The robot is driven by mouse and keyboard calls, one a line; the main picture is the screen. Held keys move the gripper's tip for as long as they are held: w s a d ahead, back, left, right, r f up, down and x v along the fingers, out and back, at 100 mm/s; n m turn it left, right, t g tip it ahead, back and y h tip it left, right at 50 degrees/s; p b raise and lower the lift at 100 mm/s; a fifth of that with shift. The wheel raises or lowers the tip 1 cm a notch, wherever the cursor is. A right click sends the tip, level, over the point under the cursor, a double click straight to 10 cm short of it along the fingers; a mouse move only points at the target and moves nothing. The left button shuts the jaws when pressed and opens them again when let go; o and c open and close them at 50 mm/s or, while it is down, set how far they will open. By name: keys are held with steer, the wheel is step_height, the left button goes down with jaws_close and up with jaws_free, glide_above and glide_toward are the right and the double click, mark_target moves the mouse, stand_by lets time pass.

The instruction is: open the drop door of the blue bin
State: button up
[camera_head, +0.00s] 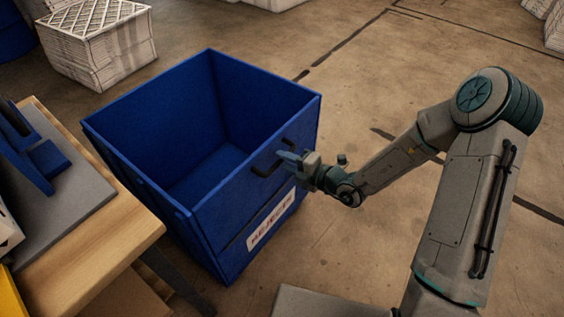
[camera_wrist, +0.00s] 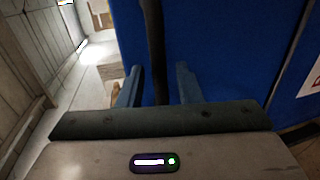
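The blue bin (camera_head: 140,160) stands on the floor and its open top shows an empty inside. Its drop door (camera_head: 232,205) is the panel facing my arm; it stands upright, level with the other walls. A black bar handle (camera_head: 262,172) sits near the door's top edge. My gripper (camera_head: 286,160) is at this handle. In the wrist view its two fingers (camera_wrist: 159,88) are apart, with the dark handle bar (camera_wrist: 153,45) running between them and a gap on each side. The blue door (camera_wrist: 230,50) fills the background there.
A white label with red lettering (camera_head: 271,218) is on the bin's front. A wooden table (camera_head: 90,255) with a grey mat stands close at the bin's left. A white slatted crate (camera_head: 98,50) is behind. Floor right of the bin is clear apart from my arm.

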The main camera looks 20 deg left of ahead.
steer(key=shift+x, duration=0.95)
steer(key=shift+c, duration=0.3)
jaws_close()
